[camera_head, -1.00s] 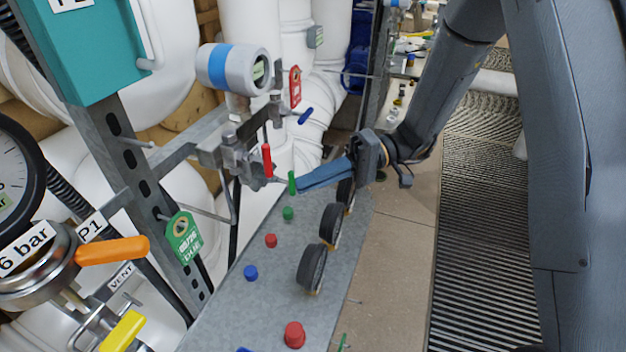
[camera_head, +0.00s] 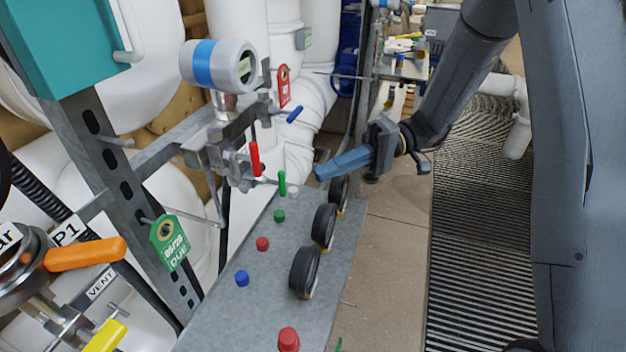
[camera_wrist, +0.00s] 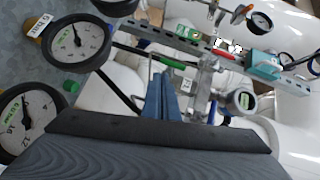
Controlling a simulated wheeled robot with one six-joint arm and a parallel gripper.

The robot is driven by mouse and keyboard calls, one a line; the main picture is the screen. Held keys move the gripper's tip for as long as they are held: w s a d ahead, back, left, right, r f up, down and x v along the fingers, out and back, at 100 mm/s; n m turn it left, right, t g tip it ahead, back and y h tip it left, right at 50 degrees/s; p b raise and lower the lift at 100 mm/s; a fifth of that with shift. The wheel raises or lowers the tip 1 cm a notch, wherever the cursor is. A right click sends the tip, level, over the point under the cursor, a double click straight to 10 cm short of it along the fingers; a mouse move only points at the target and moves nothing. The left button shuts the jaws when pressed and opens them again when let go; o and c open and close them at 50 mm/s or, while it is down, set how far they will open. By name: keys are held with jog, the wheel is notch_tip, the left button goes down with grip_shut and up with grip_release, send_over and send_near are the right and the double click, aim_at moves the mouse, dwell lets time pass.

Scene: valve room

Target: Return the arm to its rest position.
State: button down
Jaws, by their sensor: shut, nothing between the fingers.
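My gripper (camera_head: 320,173) is in the middle of the head view, its blue fingers closed together with nothing between them. It points left toward the small valve manifold (camera_head: 228,150), with a gap between the fingertips and the green handle (camera_head: 282,183). The red handle (camera_head: 254,158) and the blue handle (camera_head: 294,114) stand on the same manifold. In the wrist view the shut blue fingers (camera_wrist: 160,100) point toward the pipework. My arm reaches in from the upper right.
A grey panel (camera_head: 240,305) below carries several black gauges (camera_head: 304,271) and coloured knobs. The tiled floor (camera_head: 390,270) and grating (camera_head: 480,230) lie clear at right.

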jog(key=s+d+f+m+t+h, duration=0.3)
jog(key=s+d+t+h, duration=0.1)
jog(key=d+h, duration=0.3)
jog(key=s+d+f+m+t+h, duration=0.2)
jog(key=s+d+m+t+h, duration=0.2)
jog(key=s+d+h, duration=0.3)
jog(key=shift+s+d+f+m, duration=0.2)
jog(key=shift+d+f+m, duration=0.15)
jog(key=shift+d, duration=2.45)
jog(key=c, duration=2.5)
grip_release()
